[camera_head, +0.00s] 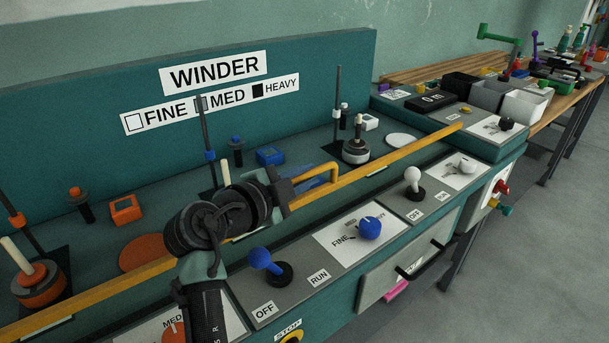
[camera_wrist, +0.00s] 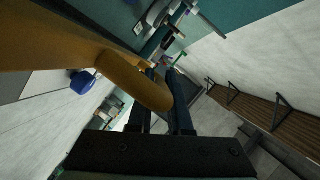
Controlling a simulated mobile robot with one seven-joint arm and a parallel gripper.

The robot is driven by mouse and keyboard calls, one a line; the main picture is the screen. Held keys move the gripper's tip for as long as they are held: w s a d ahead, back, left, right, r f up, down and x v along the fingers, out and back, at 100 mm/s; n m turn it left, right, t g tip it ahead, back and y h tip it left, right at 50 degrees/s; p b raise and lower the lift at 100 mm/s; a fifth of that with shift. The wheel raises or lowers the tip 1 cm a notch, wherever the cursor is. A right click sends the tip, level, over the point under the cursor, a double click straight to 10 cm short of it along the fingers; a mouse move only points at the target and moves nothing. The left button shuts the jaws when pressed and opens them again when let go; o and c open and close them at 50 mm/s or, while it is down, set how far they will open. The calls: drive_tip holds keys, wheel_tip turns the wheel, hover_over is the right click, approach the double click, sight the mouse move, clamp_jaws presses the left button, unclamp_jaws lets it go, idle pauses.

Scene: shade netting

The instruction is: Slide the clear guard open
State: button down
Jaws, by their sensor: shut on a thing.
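The clear guard shows mainly by its long yellow bar (camera_head: 400,153), which runs slantwise along the front of the winder. Its transparent panel is hard to make out. A yellow loop handle (camera_head: 322,168) stands up from the bar near the middle. My gripper (camera_head: 292,188) is at the left end of this handle and is shut on it. In the wrist view the yellow handle (camera_wrist: 135,80) passes between the dark fingers of my gripper (camera_wrist: 163,95). My arm hides part of the bar and of the bed behind it.
Behind the bar stand spindles with orange, blue and grey parts (camera_head: 355,150). In front are a blue lever (camera_head: 264,262), a blue knob (camera_head: 369,228) and a white lever (camera_head: 413,180). Grey bins (camera_head: 488,95) stand at the right. The floor at lower right is clear.

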drive_tip(key=c, duration=0.8)
unclamp_jaws()
drive_tip(key=shift+r, duration=0.1)
drive_tip(key=shift+c, duration=0.2)
drive_tip(key=shift+s, duration=0.1)
drive_tip(key=p+v, duration=0.1)
drive_tip(key=v, duration=1.2)
